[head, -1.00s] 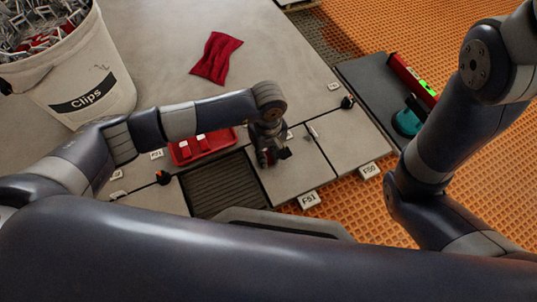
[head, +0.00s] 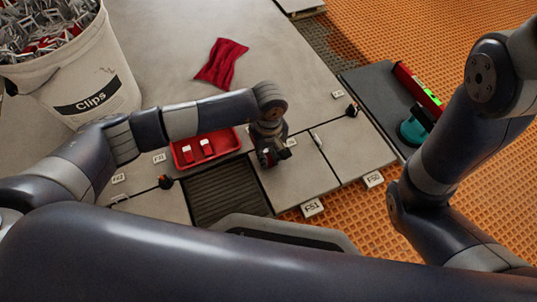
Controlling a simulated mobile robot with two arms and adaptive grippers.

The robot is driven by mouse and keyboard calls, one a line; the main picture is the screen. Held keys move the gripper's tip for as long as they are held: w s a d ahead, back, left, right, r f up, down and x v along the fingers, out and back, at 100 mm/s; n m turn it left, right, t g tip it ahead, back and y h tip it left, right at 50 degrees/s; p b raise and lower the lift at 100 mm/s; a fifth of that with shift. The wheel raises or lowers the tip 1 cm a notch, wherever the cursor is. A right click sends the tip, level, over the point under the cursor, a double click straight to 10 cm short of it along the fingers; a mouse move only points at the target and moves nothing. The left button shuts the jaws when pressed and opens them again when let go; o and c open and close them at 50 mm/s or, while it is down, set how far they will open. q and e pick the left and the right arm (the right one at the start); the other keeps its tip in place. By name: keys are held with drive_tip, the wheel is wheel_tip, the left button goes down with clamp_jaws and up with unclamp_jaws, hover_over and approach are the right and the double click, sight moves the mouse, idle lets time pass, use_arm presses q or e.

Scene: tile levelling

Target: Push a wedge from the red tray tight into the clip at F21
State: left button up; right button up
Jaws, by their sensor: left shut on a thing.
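The red tray (head: 236,147) lies on the grey tiles at centre left, with two red-and-white wedges (head: 206,147) showing in it. My left gripper (head: 272,160) is just right of the tray, low over a tile, pointing down. It is shut on a small reddish thing, probably a wedge, mostly hidden by the fingers. A small tag that seems to read F21 (head: 159,158) lies left of the tray. I cannot make out the clip at that tag. A pale clip (head: 318,140) stands in a joint right of the gripper. My right gripper is out of view; only its arm shows at right.
A white Clips bucket (head: 75,85) stands at upper left. A red cloth (head: 221,63) lies on the tiles. A dark ribbed bare patch (head: 228,190) lies below the tray. A dark board (head: 378,98) with tools is at right.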

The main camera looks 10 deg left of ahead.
use_arm(q)
drive_tip(key=shift+w+a+b, duration=0.25)
drive_tip(key=shift+w+a, duration=0.15)
drive_tip(key=shift+w, duration=0.2)
drive_tip(key=shift+w+a+b, duration=0.2)
drive_tip(key=shift+w+a, duration=0.15)
drive_tip(key=shift+w, duration=0.2)
idle(1.1)
drive_tip(key=o, duration=0.8)
drive_tip(key=shift+s, duration=0.1)
drive_tip(key=shift+r, duration=0.15)
